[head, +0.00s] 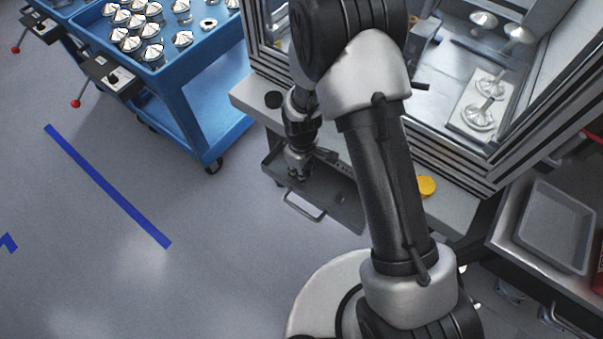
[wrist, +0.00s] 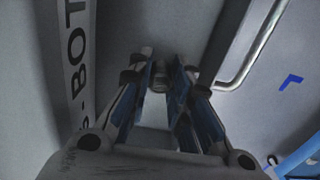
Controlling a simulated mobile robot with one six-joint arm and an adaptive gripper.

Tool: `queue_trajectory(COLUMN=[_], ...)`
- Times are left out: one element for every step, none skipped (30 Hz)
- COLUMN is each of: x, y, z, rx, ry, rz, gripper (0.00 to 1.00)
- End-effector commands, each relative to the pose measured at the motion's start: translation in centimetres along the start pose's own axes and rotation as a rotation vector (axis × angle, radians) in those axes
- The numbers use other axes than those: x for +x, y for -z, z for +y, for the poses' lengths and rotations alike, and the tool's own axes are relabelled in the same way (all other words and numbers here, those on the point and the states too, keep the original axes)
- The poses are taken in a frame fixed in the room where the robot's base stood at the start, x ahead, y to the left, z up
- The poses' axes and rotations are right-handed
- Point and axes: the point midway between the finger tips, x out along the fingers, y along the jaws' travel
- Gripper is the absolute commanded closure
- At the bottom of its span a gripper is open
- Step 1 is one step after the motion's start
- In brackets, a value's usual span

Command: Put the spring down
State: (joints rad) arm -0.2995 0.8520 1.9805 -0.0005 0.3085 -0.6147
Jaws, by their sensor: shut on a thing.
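My gripper (head: 298,172) hangs over the grey tray with a handle (head: 345,210), at the tray's left part in the head view. In the wrist view my gripper (wrist: 162,68) has its blue-padded fingers closed on a small, dark grey piece between the tips, taken to be the spring (wrist: 159,78). Its coils are too dark and small to make out. In the head view the spring cannot be told apart from the fingers. Whether it touches the tray surface cannot be told.
A blue cart (head: 205,62) with several shiny conical parts stands at the upper left. A metal-framed enclosure (head: 470,75) with machined parts stands behind the tray. A yellow round thing (head: 426,187) lies on the ledge. An empty grey bin (head: 556,226) is at the right.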

Motion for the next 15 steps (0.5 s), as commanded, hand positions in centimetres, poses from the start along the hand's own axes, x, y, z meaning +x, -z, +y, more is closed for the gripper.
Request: queue_trajectory(x=[0.8,0.93,0.94,0.89,0.83,0.79,0.78,0.78,0.8,0.87,0.98,1.15,1.25,1.2,1.15], y=[-0.02,-0.01,0.0,0.01,0.01,0.01,0.01,0.01,0.01,0.0,0.0,-0.01,-0.01,-0.01,-0.01], z=[-0.02,-0.01,0.0,0.01,0.01,0.01,0.01,0.01,0.01,0.0,0.0,0.0,-0.01,-0.01,-0.01], rx=[0.0,0.0,0.0,0.0,0.0,0.0,0.0,0.0,0.0,0.0,0.0,0.0,0.0,0.0,0.0], ry=[0.001,0.0,0.0,0.0,0.0,0.0,0.0,0.0,0.0,0.0,0.0,0.0,0.0,0.0,0.0], rz=[-0.001,0.0,0.0,0.0,0.0,0.0,0.0,0.0,0.0,0.0,0.0,0.0,0.0,0.0,0.0], gripper=[0.98,0.98,0.98,0.98,0.98,0.98,0.98,0.98,0.98,0.98,0.98,0.98,0.98,0.8,0.77])
